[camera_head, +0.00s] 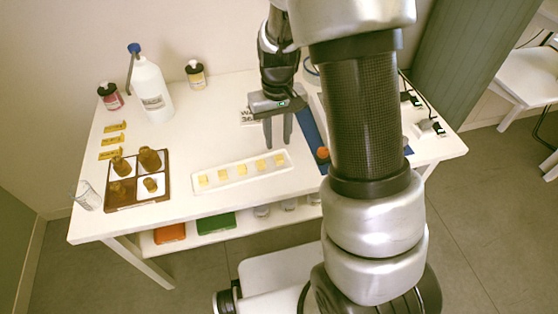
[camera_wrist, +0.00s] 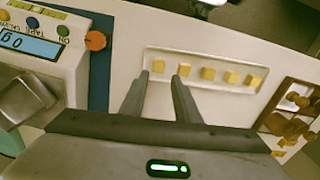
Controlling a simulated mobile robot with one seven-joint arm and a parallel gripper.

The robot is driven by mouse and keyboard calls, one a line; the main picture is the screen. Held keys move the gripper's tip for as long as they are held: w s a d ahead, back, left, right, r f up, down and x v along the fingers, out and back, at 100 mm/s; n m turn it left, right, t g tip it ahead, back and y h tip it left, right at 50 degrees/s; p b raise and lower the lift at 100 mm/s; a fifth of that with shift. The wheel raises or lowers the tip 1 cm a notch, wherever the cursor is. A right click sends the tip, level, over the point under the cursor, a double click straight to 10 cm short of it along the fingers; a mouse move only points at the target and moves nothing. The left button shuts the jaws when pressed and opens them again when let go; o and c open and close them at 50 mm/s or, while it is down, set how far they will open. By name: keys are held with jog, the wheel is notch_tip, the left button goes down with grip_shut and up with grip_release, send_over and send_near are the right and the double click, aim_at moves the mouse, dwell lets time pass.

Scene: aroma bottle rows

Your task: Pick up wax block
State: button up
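Several small yellow wax blocks stand in a row in a long white tray; the right-end wax block (camera_head: 279,160) is nearest my gripper. The tray (camera_head: 213,189) lies near the front middle of the table. It also shows in the wrist view (camera_wrist: 200,57), where the left-end wax block (camera_wrist: 159,66) appears between my fingertips and another wax block (camera_wrist: 184,70) is beside the right fingertip. My gripper (camera_head: 278,146) points down, open and empty, by the tray's right end. Its two fingers also show in the wrist view (camera_wrist: 160,78). The exact height above the tray is hard to tell.
A brown rack (camera_head: 139,205) with amber bottles stands left of the tray, with a clear glass (camera_head: 88,197) beside it. A white bottle (camera_head: 152,92) and two jars stand at the back left. A device with an orange knob (camera_wrist: 95,41) is right of the tray.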

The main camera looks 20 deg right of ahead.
aim_at(279, 157)
jog(key=shift+d+f+b, duration=0.15)
jog(key=shift+f+b, duration=0.6)
jog(key=shift+f, duration=2.8)
grip_shut()
